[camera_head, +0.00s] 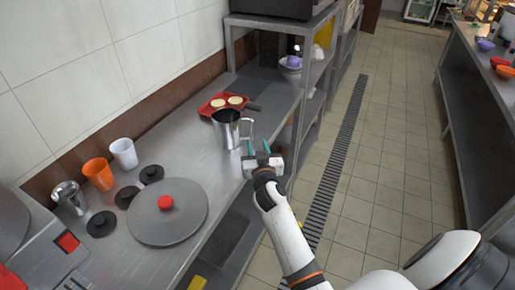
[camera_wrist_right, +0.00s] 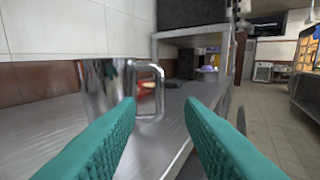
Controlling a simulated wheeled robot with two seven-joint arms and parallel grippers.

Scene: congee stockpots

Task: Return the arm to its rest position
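My right gripper (camera_head: 260,150) is at the counter's right edge, close to the handle of a steel pitcher (camera_head: 227,130). In the right wrist view its two teal fingers (camera_wrist_right: 160,125) are spread apart with nothing between them. The pitcher also shows in that view (camera_wrist_right: 103,90), with its square handle beyond the fingertips; the handle appears apart from them. My right arm (camera_head: 291,245) reaches forward from the bottom right. My left gripper does not show in either view.
On the steel counter (camera_head: 185,130) are a red tray (camera_head: 212,108) with round pale items, a large lid (camera_head: 167,212) with a red knob, an orange cup (camera_head: 98,174), a white cup (camera_head: 123,153) and black lids (camera_head: 101,224). Shelves (camera_head: 315,75) stand behind. The tiled aisle (camera_head: 375,150) is clear.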

